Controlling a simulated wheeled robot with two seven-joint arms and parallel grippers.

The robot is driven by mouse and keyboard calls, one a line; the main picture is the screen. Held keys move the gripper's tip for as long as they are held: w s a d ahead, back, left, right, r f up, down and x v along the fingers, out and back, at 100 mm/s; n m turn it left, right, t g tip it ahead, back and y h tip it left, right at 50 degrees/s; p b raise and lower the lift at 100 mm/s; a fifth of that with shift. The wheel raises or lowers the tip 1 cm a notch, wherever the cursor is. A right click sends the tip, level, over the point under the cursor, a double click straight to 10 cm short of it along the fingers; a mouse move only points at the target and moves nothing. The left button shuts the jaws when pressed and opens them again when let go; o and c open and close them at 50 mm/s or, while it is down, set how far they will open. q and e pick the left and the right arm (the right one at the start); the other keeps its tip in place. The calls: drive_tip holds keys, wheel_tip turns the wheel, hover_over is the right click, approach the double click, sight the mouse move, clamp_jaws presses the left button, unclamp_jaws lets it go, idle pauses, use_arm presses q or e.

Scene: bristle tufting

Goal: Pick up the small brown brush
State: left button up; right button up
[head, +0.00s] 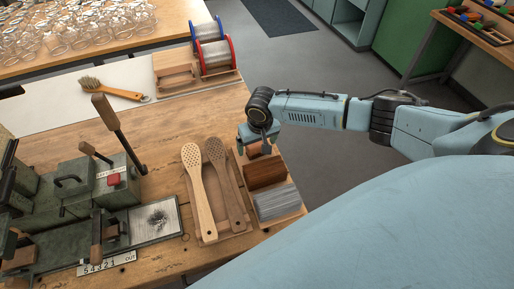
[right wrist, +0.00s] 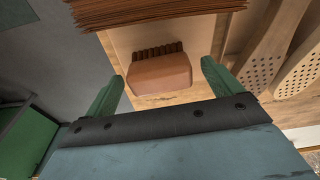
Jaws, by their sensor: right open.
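The small brown brush (right wrist: 160,73) lies in the right wrist view with its short dark bristles pointing toward the top of the picture. In the head view its brown body (head: 253,151) shows in part below my right gripper, at the far end of a wooden tray (head: 291,216). My right gripper (head: 257,139) is open. In the right wrist view its green fingers stand apart on either side of the brush, with gaps to it. Whether the fingertips are down at its height I cannot tell. My left gripper is not in view.
Brown bristle bundles (head: 265,173) and grey ones (head: 276,202) share the tray. Two perforated paddle brushes (head: 199,183) lie to its left. A green machine (head: 75,190) stands at left. Wire spools (head: 214,55) and a brush with a wooden handle (head: 112,90) lie farther back.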

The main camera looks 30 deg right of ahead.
drive_tip(key=shift+f, duration=0.35)
drive_tip(key=shift+c, duration=0.4)
drive_tip(key=c, duration=1)
drive_tip(key=shift+r, duration=0.15)
wheel_tip(320, 180, up, 10)
drive_tip(key=shift+f+p, duration=0.1)
drive_tip(key=shift+p, duration=0.55)
